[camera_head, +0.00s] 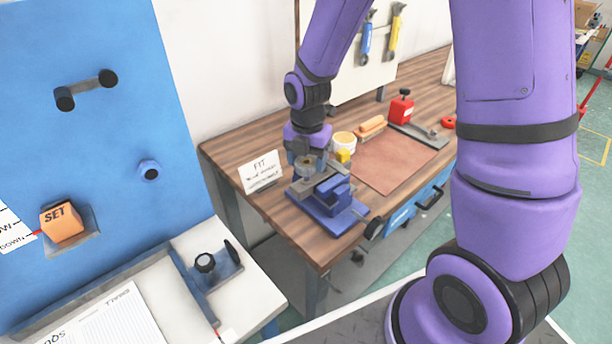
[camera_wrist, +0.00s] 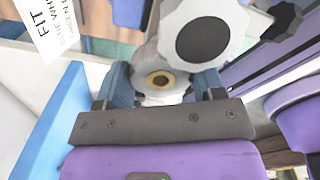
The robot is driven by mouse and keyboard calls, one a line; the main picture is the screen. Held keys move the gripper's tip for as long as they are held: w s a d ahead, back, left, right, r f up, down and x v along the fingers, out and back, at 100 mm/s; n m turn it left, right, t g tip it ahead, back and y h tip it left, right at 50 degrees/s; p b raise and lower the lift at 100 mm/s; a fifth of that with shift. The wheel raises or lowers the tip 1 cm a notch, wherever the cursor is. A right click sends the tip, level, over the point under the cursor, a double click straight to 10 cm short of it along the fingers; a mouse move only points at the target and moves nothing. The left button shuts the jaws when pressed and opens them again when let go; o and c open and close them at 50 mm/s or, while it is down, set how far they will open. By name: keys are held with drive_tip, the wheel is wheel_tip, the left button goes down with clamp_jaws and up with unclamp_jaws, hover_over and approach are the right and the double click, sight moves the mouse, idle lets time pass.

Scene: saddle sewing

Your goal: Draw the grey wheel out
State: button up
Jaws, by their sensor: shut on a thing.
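The grey wheel (camera_wrist: 160,97) is a pale disc with a brass-coloured ring around a dark hole at its middle. In the wrist view it sits between the two blue fingers of my gripper (camera_wrist: 161,80), which is shut on it. In the head view my gripper (camera_head: 306,152) points down at the back left of the blue vise (camera_head: 334,196), with the wheel (camera_head: 303,168) small and partly hidden below it. I cannot tell whether the wheel still touches the vise or a holder.
A grey faceted part with a black centre (camera_wrist: 203,40) stands close beyond the wheel. A FIT card (camera_head: 261,171) stands left of the vise. A white tub (camera_head: 344,140), a yellow block (camera_head: 343,156) and a brown leather sheet (camera_head: 394,161) lie to the right on the wooden bench.

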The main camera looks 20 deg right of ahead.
drive_tip(key=shift+r, duration=0.1)
drive_tip(key=shift+r, duration=1.9)
